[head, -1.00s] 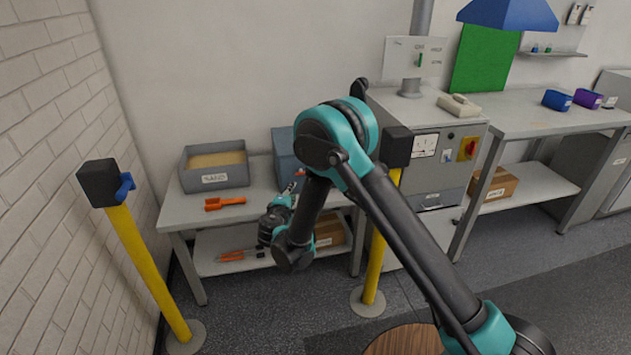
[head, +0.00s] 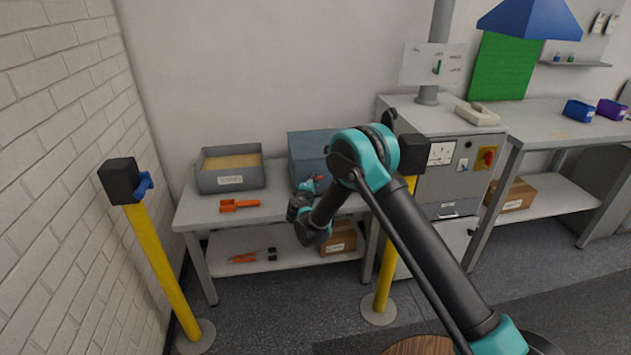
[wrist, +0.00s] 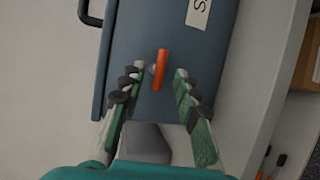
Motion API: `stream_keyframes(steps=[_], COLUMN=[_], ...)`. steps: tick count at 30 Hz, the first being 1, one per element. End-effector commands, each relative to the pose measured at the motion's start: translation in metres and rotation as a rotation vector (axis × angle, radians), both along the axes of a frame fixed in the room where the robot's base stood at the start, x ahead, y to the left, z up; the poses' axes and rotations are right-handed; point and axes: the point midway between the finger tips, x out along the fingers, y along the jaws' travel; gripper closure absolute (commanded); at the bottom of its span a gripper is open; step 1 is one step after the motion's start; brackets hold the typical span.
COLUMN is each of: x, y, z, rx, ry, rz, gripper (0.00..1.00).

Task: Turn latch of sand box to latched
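The sand box appears to be the blue-grey closed box (head: 308,147) on the table, partly hidden by my arm in the head view. In the wrist view its front face (wrist: 150,25) fills the middle, with a white label (wrist: 198,12) showing an "S" at the top. An orange latch (wrist: 160,69) sits on that face, lengthwise up and down in the picture. My gripper (wrist: 157,74) is open, one finger on either side of the latch with gaps on both sides. It also shows small in front of the box in the head view (head: 312,185). Contact with the box cannot be told.
An open grey bin (head: 230,182) labelled SAND stands left of the box. An orange tool (head: 240,205) lies in front of it. A cardboard box (head: 339,238) and tools are on the lower shelf. Yellow posts (head: 160,270) (head: 386,265) stand left and right of the table.

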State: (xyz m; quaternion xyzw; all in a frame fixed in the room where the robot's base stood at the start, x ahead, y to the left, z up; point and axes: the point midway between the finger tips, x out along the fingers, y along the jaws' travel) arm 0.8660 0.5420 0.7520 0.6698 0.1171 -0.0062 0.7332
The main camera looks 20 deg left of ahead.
Motion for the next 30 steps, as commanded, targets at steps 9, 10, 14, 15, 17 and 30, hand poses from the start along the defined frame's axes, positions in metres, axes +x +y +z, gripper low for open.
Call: stream_keyframes(steps=[9, 10, 14, 15, 17, 30], x=[0.021, 0.021, 0.021, 0.021, 0.021, 0.021], y=[0.003, 0.003, 0.003, 0.003, 0.003, 0.003], z=[-0.004, -0.004, -0.004, -0.004, -0.004, -0.005], rx=[0.001, 0.001, 0.001, 0.001, 0.001, 0.003], ry=[0.000, 0.000, 0.000, 0.000, 0.000, 0.002], rz=[0.000, 0.000, 0.000, 0.000, 0.000, -0.001], gripper=[0.68, 0.68, 0.68, 0.68, 0.72, 1.00])
